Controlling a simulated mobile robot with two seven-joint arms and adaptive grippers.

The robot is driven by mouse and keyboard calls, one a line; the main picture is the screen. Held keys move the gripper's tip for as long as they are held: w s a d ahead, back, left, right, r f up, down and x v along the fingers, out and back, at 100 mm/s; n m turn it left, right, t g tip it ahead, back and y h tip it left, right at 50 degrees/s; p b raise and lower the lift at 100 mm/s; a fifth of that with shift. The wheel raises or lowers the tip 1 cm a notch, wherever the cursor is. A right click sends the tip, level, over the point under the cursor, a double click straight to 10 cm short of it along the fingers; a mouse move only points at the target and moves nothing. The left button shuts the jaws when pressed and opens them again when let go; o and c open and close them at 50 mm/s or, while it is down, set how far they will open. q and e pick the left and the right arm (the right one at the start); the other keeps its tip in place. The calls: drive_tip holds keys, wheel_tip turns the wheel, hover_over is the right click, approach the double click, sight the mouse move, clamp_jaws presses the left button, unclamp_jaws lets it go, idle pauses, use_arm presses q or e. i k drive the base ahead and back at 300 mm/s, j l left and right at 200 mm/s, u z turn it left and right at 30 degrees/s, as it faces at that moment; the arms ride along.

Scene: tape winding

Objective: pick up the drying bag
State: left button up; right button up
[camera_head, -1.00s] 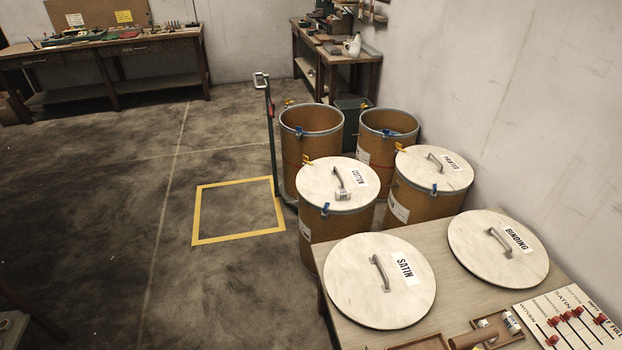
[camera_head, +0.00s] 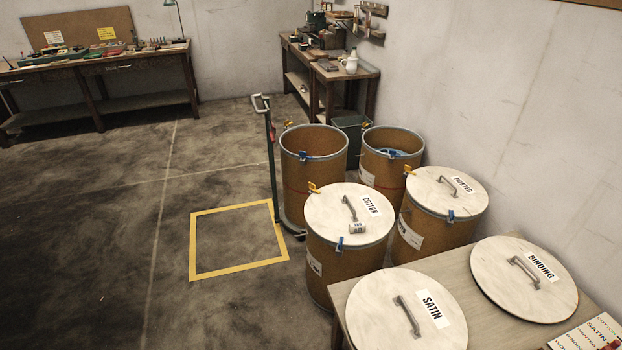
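A small white labelled item (camera_head: 356,228) lies on the lid marked COTTON (camera_head: 336,200), beside its handle. It looks like a small bag or canister, and I cannot tell whether it is the drying bag. The COTTON lid covers a brown drum (camera_head: 325,264). Neither of my grippers shows in the head view.
The lid marked PRINTED (camera_head: 434,200) covers another drum. Two open drums (camera_head: 311,180) (camera_head: 390,178) stand behind. Lids marked SATIN (camera_head: 380,308) and BINDING (camera_head: 505,290) lie on a table (camera_head: 450,285). Floor inside the yellow square (camera_head: 196,245) is clear. Workbenches (camera_head: 130,61) line the back.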

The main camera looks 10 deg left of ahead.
sight(360, 227)
drive_tip(key=i+j, duration=0.2)
drive_tip(key=j, duration=0.15)
drive_tip(key=i+j+z, duration=0.1)
drive_tip(key=i+j, duration=0.35)
drive_tip(key=j, duration=0.2)
drive_tip(key=i+j, duration=0.2)
drive_tip(key=j, duration=0.15)
drive_tip(key=i+j+z, duration=0.1)
drive_tip(key=j, duration=0.25)
drive_tip(key=i, duration=0.1)
